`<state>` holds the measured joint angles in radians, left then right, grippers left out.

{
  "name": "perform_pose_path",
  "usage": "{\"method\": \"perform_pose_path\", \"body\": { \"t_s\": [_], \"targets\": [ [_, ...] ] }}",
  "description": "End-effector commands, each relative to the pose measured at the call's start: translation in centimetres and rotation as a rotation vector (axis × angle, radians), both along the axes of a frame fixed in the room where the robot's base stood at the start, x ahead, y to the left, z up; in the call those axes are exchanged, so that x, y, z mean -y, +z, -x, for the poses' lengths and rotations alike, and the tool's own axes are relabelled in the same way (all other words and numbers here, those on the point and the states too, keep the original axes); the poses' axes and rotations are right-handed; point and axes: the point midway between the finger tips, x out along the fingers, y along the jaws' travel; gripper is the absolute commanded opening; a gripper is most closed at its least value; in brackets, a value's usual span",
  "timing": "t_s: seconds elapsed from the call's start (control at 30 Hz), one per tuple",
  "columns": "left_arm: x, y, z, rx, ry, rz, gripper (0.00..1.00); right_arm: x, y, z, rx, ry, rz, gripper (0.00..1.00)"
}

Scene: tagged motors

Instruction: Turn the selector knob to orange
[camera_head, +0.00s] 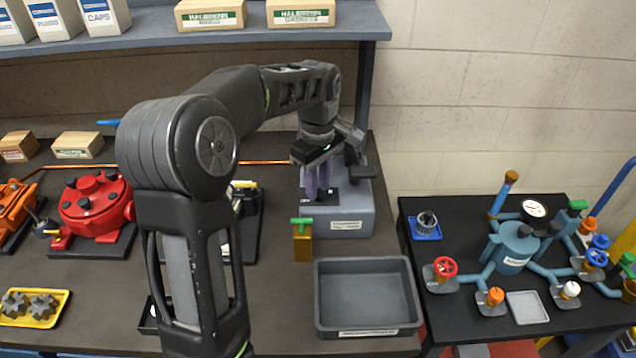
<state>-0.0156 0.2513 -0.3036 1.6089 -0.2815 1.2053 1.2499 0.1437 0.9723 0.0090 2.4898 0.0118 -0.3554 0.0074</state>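My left gripper (318,192) reaches down from above with its purple fingers over the black top plate of a grey box (352,222) with a white label. The two fingers stand close together; whether they grip anything between them is too small to tell. No selector knob shows clearly on this box, and the fingers and wrist cover part of its top. No orange selector mark is visible there. A black lever-like part (358,168) stands at the right of the box top. My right gripper is not in view.
A brass block with a green handle (302,240) stands in front of the box, beside an empty grey tray (368,295). A red motor housing (92,206) is at left. A blue manifold with coloured valves (515,248) stands on the right table. A shelf (160,35) overhangs the back.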

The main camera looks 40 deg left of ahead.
Motion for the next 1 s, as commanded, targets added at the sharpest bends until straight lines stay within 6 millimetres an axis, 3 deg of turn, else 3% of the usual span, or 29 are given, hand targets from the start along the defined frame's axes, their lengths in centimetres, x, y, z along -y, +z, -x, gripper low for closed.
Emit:
{"method": "perform_pose_path", "body": {
  "t_s": [0.43, 0.73, 0.8, 1.0],
  "targets": [
    [0.0, 0.6, 0.0, 0.000, -0.001, 0.001, 0.32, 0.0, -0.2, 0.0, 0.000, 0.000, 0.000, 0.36],
    [0.1, 5.1, -0.1, 0.002, -0.001, 0.000, 0.32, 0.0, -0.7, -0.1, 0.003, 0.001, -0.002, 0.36],
    [0.0, 6.6, 0.0, 0.001, -0.001, 0.000, 0.32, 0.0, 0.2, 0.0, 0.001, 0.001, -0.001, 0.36],
    [0.0, 7.8, 0.0, -0.001, 0.000, 0.001, 0.32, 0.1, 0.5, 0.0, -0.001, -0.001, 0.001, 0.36]
  ]
}}
